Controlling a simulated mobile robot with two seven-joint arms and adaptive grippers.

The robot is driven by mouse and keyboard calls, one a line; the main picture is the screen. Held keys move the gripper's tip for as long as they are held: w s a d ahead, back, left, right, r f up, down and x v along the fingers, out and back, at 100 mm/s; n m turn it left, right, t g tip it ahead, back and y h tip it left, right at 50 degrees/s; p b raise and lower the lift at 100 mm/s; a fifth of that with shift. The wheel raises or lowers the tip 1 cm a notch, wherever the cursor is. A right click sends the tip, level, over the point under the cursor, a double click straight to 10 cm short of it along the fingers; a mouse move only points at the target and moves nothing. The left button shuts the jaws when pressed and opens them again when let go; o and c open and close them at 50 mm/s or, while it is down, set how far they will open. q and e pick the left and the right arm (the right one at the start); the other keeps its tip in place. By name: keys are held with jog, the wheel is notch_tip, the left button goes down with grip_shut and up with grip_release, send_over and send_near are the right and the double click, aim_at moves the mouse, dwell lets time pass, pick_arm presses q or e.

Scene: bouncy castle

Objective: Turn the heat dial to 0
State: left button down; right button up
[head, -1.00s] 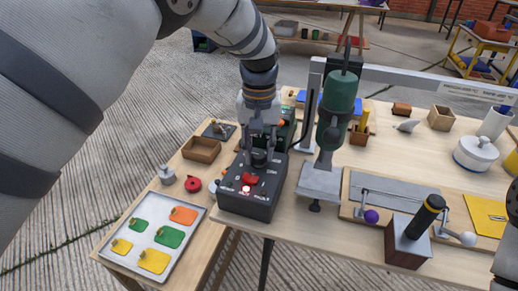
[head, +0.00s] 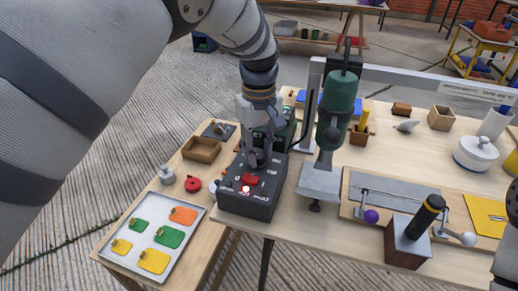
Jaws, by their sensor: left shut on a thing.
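The heat dial sits on the top rear of a black control box (head: 247,202), which also has a red switch (head: 250,179) and a lit red lamp (head: 245,189). My left gripper (head: 257,160) points down over that part of the box and is shut on the dial. Its fingers hide the dial almost fully, so I cannot read where it points. Small white markings on the box top are too small to read. My right gripper is not in view; only part of my right arm shows at the right edge.
A green drill press (head: 337,107) stands close to the right of the box. A tray (head: 129,259) with colored tags, a red round item (head: 193,184) and a wooden box (head: 201,149) lie to the left. A white pot (head: 476,154) stands far right.

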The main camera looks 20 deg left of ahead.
aim_at(258, 155)
pick_arm(q)
jog(key=shift+f, duration=0.1)
jog(key=c, duration=1.3)
grip_release()
notch_tip(258, 155, up, 12)
jog(key=shift+r, duration=0.1)
